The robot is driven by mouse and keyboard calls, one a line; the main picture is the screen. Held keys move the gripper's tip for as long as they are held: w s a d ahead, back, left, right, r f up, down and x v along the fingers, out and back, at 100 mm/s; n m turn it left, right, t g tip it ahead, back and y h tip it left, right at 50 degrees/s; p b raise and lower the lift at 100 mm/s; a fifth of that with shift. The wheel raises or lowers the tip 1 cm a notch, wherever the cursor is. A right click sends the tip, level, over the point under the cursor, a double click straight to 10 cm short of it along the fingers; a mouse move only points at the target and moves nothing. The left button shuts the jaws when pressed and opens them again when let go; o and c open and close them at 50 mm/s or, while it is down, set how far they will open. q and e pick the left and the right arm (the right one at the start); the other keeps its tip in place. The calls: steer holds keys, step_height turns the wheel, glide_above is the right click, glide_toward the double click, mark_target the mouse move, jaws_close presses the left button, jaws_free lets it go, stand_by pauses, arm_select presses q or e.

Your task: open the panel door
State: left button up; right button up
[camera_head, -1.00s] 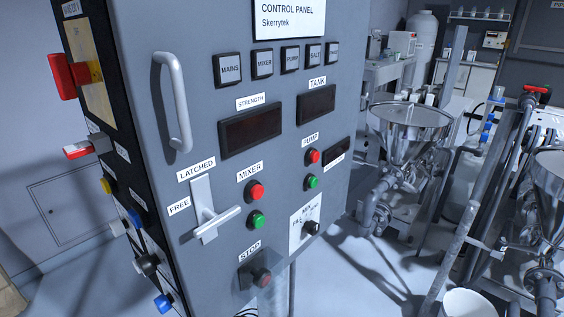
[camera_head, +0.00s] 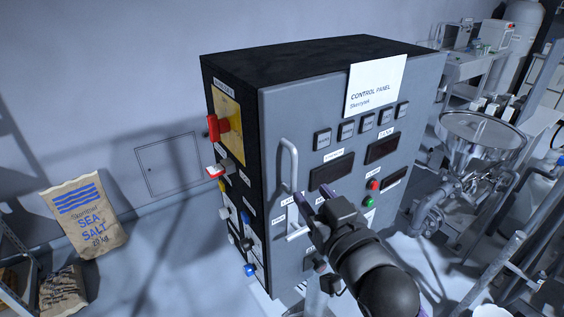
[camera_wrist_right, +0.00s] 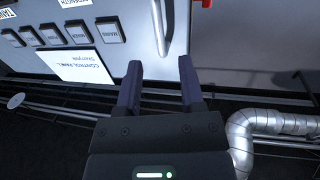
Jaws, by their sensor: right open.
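The grey panel door (camera_head: 330,105) of the control cabinet appears shut. A light grey vertical pull handle (camera_head: 289,165) stands near its left edge. Below it is the latch lever (camera_head: 297,233), its bar roughly level, partly hidden by my right arm. My right gripper (camera_head: 313,196) is open and empty, in front of the door, right of the handle's lower end in the picture. In the right wrist view the handle (camera_wrist_right: 158,25) shows beyond the two spread fingers (camera_wrist_right: 160,68), apart from them. The door's lettering is upside down there. My left gripper is not in view.
The cabinet's left side carries a red switch (camera_head: 213,127) and several knobs that stick out. A salt sack (camera_head: 85,215) leans by the wall at left. A steel hopper (camera_head: 482,140) and pipes stand at right. Floor left of the cabinet is open.

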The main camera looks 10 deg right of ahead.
mark_target(295, 172)
steer(key=w, duration=0.5)
steer(key=w+a, duration=0.1)
steer(key=w, duration=0.2)
steer(key=shift+w+f+p, duration=0.1)
steer(key=shift+p, duration=0.25)
jaws_close()
stand_by(0.8)
